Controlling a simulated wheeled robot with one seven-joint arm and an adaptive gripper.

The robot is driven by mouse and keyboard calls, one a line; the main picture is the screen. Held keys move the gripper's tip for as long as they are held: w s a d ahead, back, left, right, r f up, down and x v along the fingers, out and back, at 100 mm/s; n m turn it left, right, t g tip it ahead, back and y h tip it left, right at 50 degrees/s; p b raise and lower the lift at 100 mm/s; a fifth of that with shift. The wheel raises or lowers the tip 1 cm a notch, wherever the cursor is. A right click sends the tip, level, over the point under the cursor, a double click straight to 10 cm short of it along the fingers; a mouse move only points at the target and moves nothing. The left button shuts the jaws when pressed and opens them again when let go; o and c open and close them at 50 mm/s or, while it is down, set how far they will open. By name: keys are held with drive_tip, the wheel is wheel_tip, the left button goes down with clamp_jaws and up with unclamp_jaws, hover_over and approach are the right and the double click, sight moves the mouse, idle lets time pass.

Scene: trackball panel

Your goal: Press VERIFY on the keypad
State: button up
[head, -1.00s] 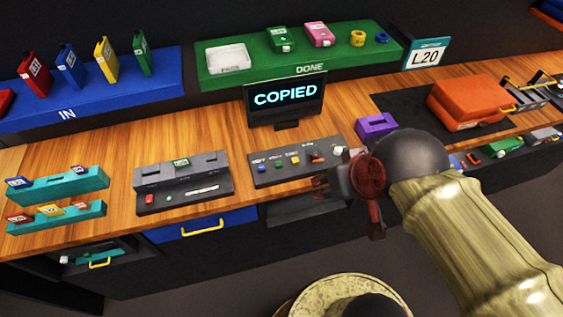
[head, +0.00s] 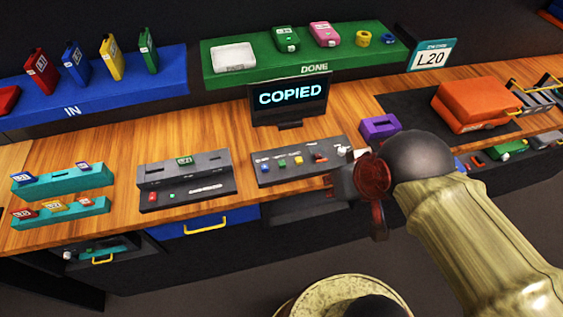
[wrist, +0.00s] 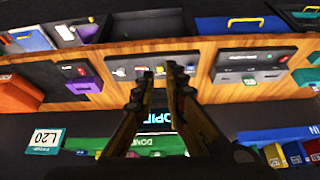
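The keypad is a dark sloped panel (head: 297,176) on the wooden bench, with a row of small coloured buttons and a white ball at its right end. Its labels are too small to read, so I cannot tell which button is VERIFY. The panel (wrist: 125,62) also shows beyond my fingertips in the wrist view. My gripper (wrist: 160,77) points toward it, with a narrow gap between the fingertips and nothing held. In the head view my gripper (head: 334,187) is at the panel's front right; contact is not visible.
A screen (head: 290,96) reading COPIED stands behind the panel. A grey slotted unit (head: 185,178) is to the left, a purple block (head: 380,126) and orange case (head: 472,104) to the right. A green DONE shelf (head: 230,78) and blue IN shelf (head: 120,100) are behind.

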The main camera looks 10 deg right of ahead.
clamp_jaws()
idle(1.1)
